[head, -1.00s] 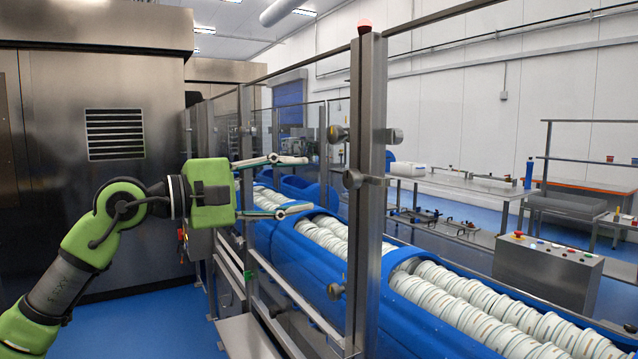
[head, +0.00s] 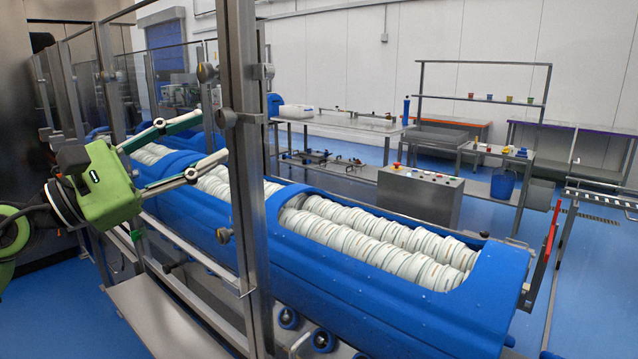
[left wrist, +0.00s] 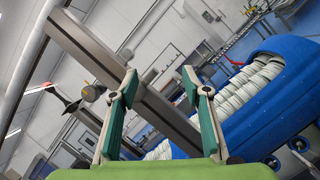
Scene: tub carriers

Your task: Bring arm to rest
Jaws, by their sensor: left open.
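My left gripper (head: 196,147) is at the left of the head view, its two fingers spread and nothing between them. It is in front of the glass guard, and its fingertips point right toward the steel post (head: 247,190). In the left wrist view the open fingers (left wrist: 160,85) also show empty, with the post (left wrist: 95,45) running slantwise behind them. Part of my green arm (head: 12,240) shows at the left edge. My right gripper is not in view.
A blue carrier (head: 400,310) with rows of stacked white tubs (head: 370,240) lies behind the post. A steel ledge (head: 165,320) is below my gripper. A control box (head: 420,195) stands beyond the carrier, near tables and shelves.

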